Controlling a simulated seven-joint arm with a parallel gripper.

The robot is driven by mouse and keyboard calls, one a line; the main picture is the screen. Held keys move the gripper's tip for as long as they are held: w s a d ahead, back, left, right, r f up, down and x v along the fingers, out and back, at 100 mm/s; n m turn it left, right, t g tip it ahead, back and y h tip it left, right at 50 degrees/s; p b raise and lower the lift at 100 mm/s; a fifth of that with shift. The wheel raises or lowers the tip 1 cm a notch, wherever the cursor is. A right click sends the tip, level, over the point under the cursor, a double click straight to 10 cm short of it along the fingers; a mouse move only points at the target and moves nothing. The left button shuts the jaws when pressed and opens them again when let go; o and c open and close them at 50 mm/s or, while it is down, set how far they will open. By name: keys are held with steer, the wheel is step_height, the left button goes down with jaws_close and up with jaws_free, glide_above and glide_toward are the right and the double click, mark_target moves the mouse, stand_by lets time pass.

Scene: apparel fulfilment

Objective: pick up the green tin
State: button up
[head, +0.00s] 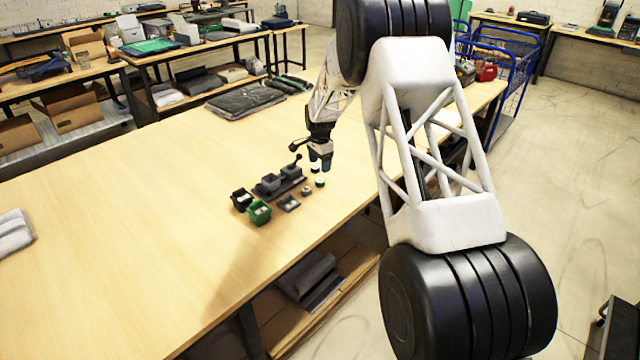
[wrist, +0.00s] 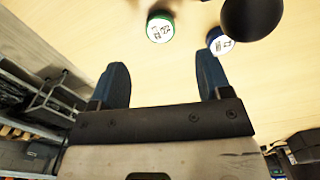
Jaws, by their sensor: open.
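The green tin (wrist: 160,27), with a green rim and a white printed lid, shows at the top of the wrist view, just beyond my fingertips and roughly in line with the gap between them. In the head view it appears to be the small tin (head: 320,182) just below my gripper (head: 321,160). A blue-rimmed tin (wrist: 220,42) stands to its right in the wrist view, close to my right fingertip. My gripper (wrist: 162,70) is open and nothing is between its blue fingers.
A dark round knob (wrist: 252,15) is close to the blue tin. A grey press-like device (head: 278,183) with a lever, a green bin (head: 259,212) and a black bin (head: 241,199) stand left of my gripper. The wooden table (head: 130,220) is mostly clear to the left.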

mark_target(320, 180)
steer(key=shift+f, duration=1.3)
steer(key=shift+f, duration=2.6)
steer(key=c, duration=1)
steer(key=shift+r, duration=0.2)
